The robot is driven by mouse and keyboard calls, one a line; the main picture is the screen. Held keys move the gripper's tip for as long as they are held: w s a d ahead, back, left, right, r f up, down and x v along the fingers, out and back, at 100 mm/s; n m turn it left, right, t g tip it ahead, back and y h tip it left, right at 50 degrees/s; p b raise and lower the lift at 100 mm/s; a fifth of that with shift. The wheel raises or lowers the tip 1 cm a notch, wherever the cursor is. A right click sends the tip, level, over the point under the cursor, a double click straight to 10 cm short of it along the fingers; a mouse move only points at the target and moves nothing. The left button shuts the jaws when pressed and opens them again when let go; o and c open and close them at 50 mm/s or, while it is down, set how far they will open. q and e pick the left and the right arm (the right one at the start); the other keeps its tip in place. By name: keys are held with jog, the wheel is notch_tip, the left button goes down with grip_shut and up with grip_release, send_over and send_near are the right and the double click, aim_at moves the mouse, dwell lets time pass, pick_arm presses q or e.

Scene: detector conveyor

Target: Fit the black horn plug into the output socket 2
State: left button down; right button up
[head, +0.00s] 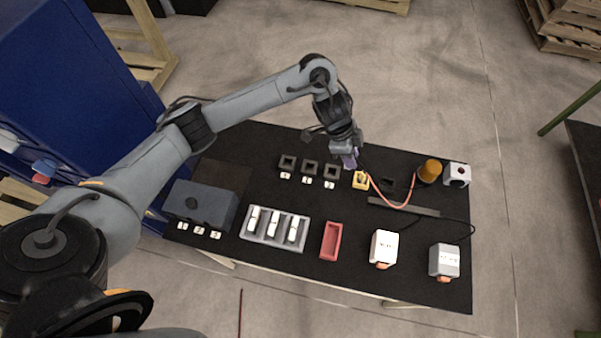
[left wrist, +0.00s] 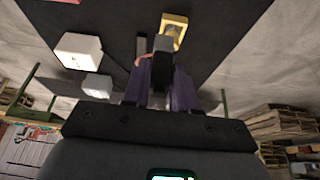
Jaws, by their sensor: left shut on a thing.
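My left gripper (head: 350,160) hangs over the far part of the black table, just left of and above the yellow block (head: 361,180). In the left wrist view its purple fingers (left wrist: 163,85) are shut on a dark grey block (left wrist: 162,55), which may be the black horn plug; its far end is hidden. Three dark square sockets with white number tags stand in a row left of the gripper: the left one (head: 287,163), the middle one (head: 309,168) and the right one (head: 331,171). The held block is apart from them. My right gripper is not in view.
A grey box (head: 205,204) with several tags is at the left. A grey tray (head: 264,240) holds white pieces beside a red tray (head: 331,241). Two pale boxes (head: 384,247) (head: 444,261), a dark bar (head: 403,207), an orange beacon (head: 430,170) and a white box (head: 457,175) are rightward.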

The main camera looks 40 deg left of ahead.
pick_arm(q)
notch_tip(320, 180, down, 2)
jog(key=a, duration=0.3)
jog(key=b, duration=0.2)
send_over(314, 168)
jog(key=a, duration=0.1)
notch_tip(314, 168, down, 6)
jog(key=r, duration=0.1)
jog(key=shift+s+a+f, duration=0.1)
jog(key=shift+s+f, duration=0.05)
jog(key=shift+f, duration=0.95)
jog(key=shift+s+a+f, duration=0.1)
jog(key=shift+s+f, duration=0.05)
jog(key=shift+f, duration=0.95)
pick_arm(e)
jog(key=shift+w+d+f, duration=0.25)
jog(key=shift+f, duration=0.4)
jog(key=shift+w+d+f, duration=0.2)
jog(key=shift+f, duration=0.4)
pick_arm(q)
jog(key=shift+f, duration=0.1)
jog(key=c, duration=0.9)
grip_release()
